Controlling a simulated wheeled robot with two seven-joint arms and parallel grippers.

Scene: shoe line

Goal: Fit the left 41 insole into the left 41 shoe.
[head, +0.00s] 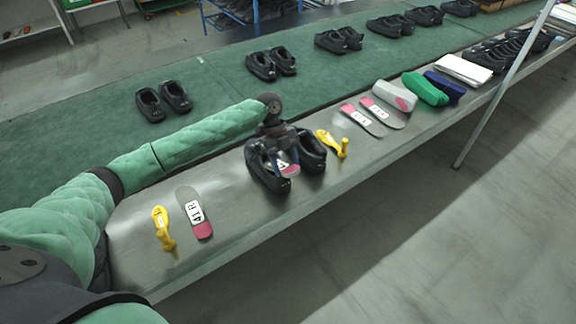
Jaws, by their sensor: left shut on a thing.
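A pair of black shoes stands on the metal ledge in the middle of the head view, a left-hand shoe (265,179) and a right-hand shoe (314,152). My left gripper (279,149) is above the pair, pointing down. It is shut on a grey insole with a pink end (289,170) and a white label, only partly readable. The insole appears over the opening of the left-hand shoe, near the gap between the shoes; I cannot tell how deep it sits. The gripper hides part of both shoes. My right gripper is not in view.
A grey and pink insole marked 41R (195,213) lies left of the shoes, beside a yellow tool (162,228). Several shoe pairs stand on the green belt (215,95) behind.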

